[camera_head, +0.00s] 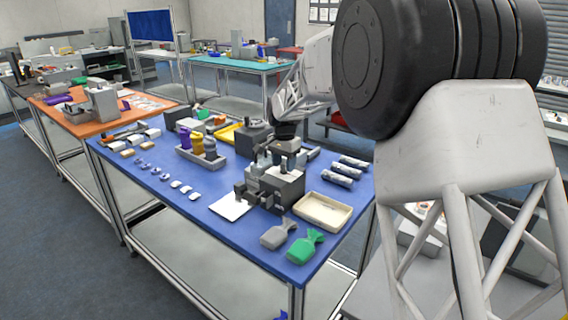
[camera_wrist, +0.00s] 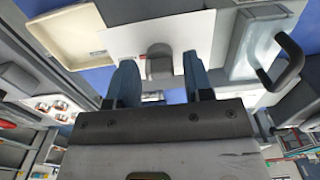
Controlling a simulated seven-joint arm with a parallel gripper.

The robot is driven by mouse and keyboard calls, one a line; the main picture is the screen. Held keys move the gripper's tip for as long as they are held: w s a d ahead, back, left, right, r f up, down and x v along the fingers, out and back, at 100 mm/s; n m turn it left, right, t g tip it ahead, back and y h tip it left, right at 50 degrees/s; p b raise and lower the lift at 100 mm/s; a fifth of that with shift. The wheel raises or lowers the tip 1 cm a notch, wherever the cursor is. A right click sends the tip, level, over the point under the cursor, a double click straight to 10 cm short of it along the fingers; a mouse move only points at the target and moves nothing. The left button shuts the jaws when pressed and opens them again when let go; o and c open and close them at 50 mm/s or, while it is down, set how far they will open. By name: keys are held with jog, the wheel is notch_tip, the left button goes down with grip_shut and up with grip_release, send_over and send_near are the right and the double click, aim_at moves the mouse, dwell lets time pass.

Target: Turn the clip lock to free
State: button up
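A grey and black fixture (camera_head: 277,187) stands on the blue table, below the end of my arm. My gripper (camera_head: 287,150) is above the fixture in the head view, where its fingers are hard to separate from the dark parts there. In the wrist view my gripper (camera_wrist: 160,72) has two bluish fingers set wide apart. A rounded grey tab (camera_wrist: 159,58) shows between and beyond the fingertips, with gaps on both sides. It may be the clip lock, but I cannot tell for sure, nor which way it is turned.
A cream tray (camera_head: 323,224) lies right of the fixture, and a white sheet (camera_head: 231,206) lies to its left. A black handle (camera_wrist: 283,62) stands right of my fingers in the wrist view.

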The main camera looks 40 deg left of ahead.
jog(key=c, duration=0.7)
jog(key=shift+n, duration=0.3)
jog(key=n, duration=0.8)
jog(key=shift+n, duration=0.3)
jog(key=n, duration=0.4)
jog(key=shift+n, duration=2.4)
